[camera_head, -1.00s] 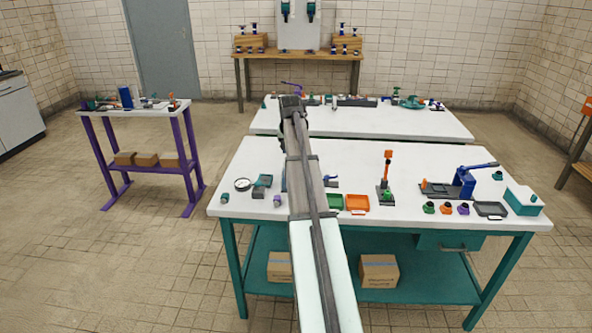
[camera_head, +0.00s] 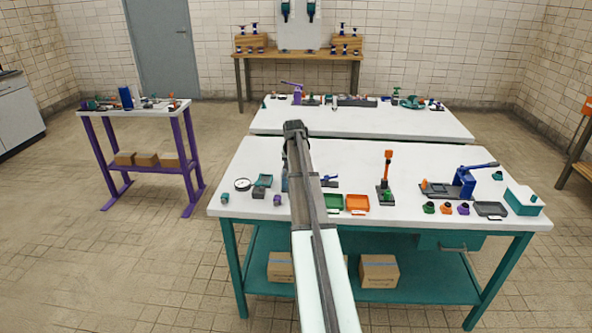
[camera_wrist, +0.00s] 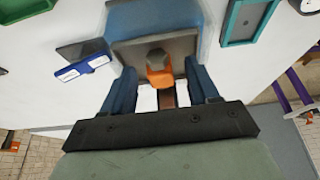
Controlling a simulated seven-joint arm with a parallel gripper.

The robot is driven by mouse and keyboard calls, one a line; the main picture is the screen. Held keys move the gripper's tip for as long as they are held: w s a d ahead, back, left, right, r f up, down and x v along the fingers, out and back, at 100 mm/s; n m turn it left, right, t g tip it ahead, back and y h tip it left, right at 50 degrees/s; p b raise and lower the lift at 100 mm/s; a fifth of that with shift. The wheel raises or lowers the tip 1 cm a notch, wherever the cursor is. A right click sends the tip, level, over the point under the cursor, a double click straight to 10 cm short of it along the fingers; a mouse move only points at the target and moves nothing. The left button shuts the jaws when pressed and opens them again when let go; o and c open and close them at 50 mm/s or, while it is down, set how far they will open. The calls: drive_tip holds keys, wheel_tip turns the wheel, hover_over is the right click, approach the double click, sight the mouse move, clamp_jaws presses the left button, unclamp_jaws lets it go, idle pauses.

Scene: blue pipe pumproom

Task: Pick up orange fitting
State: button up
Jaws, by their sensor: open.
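An orange fitting (camera_wrist: 160,76) with a dark round top shows in the wrist view, in front of a grey plate on a blue fixture (camera_wrist: 168,18). My gripper (camera_wrist: 159,80) is open, with one blue finger on each side of the fitting. I cannot tell whether either finger touches it. In the head view my arm hides this fitting and most of the fixture, and the fingers are not visible. Another orange fitting (camera_head: 446,208) stands at the right of the front table, between a green fitting (camera_head: 429,207) and a purple one (camera_head: 463,208).
The front table (camera_head: 240,206) also holds a green tray (camera_head: 334,201), an orange tray (camera_head: 356,202), an upright orange-topped device (camera_head: 387,172) and a blue lever press (camera_head: 465,181). In the wrist view a blue-and-white item (camera_wrist: 83,68) lies left of the fixture and a teal tray (camera_wrist: 244,20) right.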

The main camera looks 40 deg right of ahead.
drive_tip(key=shift+f, duration=0.15)
clamp_jaws()
idle(0.4)
